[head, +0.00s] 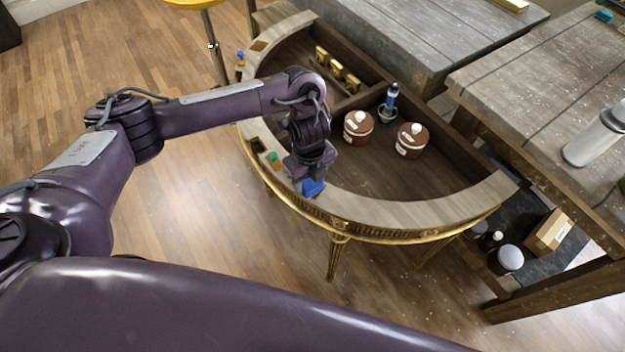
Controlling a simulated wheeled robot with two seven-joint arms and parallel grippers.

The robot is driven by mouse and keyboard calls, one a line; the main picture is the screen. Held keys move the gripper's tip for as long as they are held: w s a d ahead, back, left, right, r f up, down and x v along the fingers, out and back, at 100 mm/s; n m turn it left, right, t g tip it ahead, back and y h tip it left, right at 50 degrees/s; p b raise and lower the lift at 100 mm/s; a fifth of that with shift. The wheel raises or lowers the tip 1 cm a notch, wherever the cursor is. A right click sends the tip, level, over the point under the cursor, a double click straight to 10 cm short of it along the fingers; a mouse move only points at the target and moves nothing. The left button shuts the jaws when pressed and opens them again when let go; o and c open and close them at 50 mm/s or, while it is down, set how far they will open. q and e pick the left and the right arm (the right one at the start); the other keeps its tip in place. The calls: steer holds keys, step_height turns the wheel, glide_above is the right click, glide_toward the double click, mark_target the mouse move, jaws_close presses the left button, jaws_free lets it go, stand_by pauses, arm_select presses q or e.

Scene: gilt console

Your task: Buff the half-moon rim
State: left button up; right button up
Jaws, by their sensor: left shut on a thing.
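The half-moon console has a pale wooden rim (410,213) curving around a dark recessed top, with a gilt band and legs below. My left gripper (311,178) points down at the front-left part of the curved rim. It is shut on a small blue pad (313,188), which sits at the rim surface. The gripper hides part of the pad and the rim under it; I cannot tell how firmly they touch. My right gripper is not in view.
A small green-topped item (273,158) is near the left rim. Wooden tables (545,90) stand behind and right. The front-right rim is clear.

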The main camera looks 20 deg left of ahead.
arm_select(q)
steer(key=shift+w+a, duration=0.2)
steer(key=shift+a, duration=0.45)
steer(key=shift+a+r+p, duration=0.15)
steer(key=shift+a+p, duration=0.05)
steer(key=shift+p, duration=0.1)
steer(key=shift+w+r, duration=0.15)
steer(key=shift+r, duration=0.5)
steer(key=shift+d+r+p, duration=0.2)
steer(key=shift+r+p, duration=0.55)
steer(key=shift+p, duration=0.05)
steer(key=shift+r, duration=0.25)
steer(key=shift+a+r+p, duration=0.15)
steer(key=shift+r+p, duration=0.55)
steer(key=shift+p, duration=0.15)
steer(key=shift+r+p, duration=0.7)
steer(key=shift+r, duration=0.1)
steer(key=shift+r+p, duration=0.5)
steer(key=shift+r, duration=0.05)
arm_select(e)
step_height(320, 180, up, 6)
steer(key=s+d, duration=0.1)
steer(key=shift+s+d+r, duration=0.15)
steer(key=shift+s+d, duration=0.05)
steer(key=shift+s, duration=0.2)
